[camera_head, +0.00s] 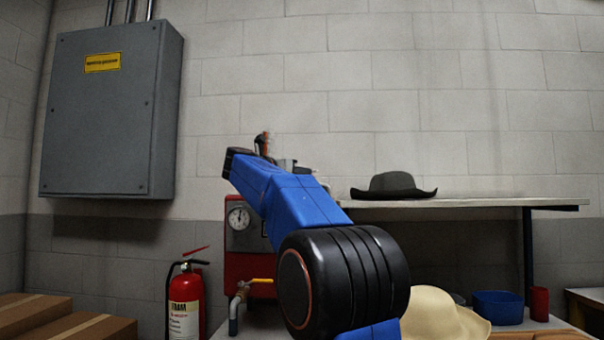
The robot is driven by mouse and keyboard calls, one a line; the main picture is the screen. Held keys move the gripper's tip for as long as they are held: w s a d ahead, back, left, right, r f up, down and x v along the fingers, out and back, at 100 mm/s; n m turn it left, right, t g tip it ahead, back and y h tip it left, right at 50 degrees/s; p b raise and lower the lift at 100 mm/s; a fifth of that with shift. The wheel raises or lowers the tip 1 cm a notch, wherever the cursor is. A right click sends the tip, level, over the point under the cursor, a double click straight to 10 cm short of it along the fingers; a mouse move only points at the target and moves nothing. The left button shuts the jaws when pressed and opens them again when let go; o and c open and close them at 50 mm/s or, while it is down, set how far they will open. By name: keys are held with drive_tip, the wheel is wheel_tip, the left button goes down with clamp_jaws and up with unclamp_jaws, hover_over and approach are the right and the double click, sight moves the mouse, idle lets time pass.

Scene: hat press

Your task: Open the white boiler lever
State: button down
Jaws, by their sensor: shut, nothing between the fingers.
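The red boiler (249,240) stands behind my blue and black arm, with a round white gauge (238,218) on its front. My arm hides much of its right side. I cannot make out a white lever on it. A yellow-handled valve (262,281) sits on a pipe at its lower front. My arm reaches up and to the left in front of the boiler. My gripper cannot be made out at the arm's far end. A small dark and orange part (262,143) shows above the arm there, and I cannot tell what it belongs to.
A dark hat (393,187) lies on a raised shelf (470,203) at right. Below are a cream hat (442,316), a blue bin (497,307) and a red cup (539,303). A fire extinguisher (186,305) and cardboard boxes (70,325) stand at left, under a grey wall cabinet (100,120).

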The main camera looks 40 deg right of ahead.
sight(313, 172)
drive_tip(key=shift+s+d+n+t+y, duration=0.25)
drive_tip(key=shift+n+t, duration=0.2)
drive_tip(key=shift+t, duration=0.3)
drive_tip(key=shift+s+d+n+t, duration=0.1)
drive_tip(key=shift+d+n+t, duration=0.25)
drive_tip(key=shift+n+t, duration=0.25)
drive_tip(key=shift+s+d+n+t+y, duration=0.2)
drive_tip(key=shift+d+n+t, duration=0.15)
drive_tip(key=shift+t, duration=0.5)
drive_tip(key=shift+w+d, duration=0.1)
drive_tip(key=shift+d, duration=1.3)
drive_tip(key=shift+s, duration=0.2)
